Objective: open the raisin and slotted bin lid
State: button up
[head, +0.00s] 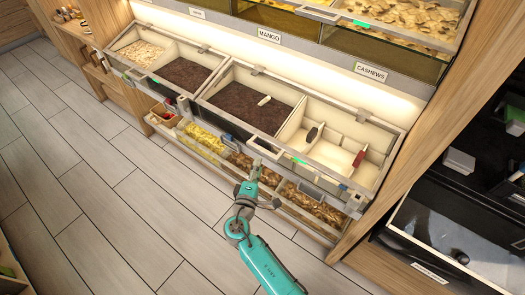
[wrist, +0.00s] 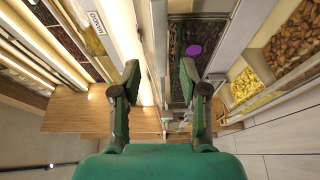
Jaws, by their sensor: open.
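A bin of dark, raisin-like contents (head: 247,108) is in the middle row in the head view, with a small pale scoop on top. A second dark-filled bin (head: 184,74) is to its left. Pale, divided compartments (head: 320,146) lie to its right. I cannot tell which is the slotted bin, or whether clear lids cover them. My gripper (head: 254,172) is in front of the row's front edge, above the lower bins. In the wrist view my gripper (wrist: 160,78) is open and empty, its fingers apart. Ahead, a purple oval (wrist: 195,49) shows over a dark-filled section.
Lower bins of yellow pieces (head: 204,143) and brown nuts (head: 312,207) run below the row. Upper bins carry MANGO and CASHEWS (head: 371,73) labels. A wooden post (head: 425,125) and dark drawers stand right. The tiled floor (head: 100,190) at left is clear.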

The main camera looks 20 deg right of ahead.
aim_at(262, 153)
jog(key=x, duration=0.7)
jog(key=shift+w+d, duration=0.2)
jog(key=shift+w, duration=0.15)
grip_shut()
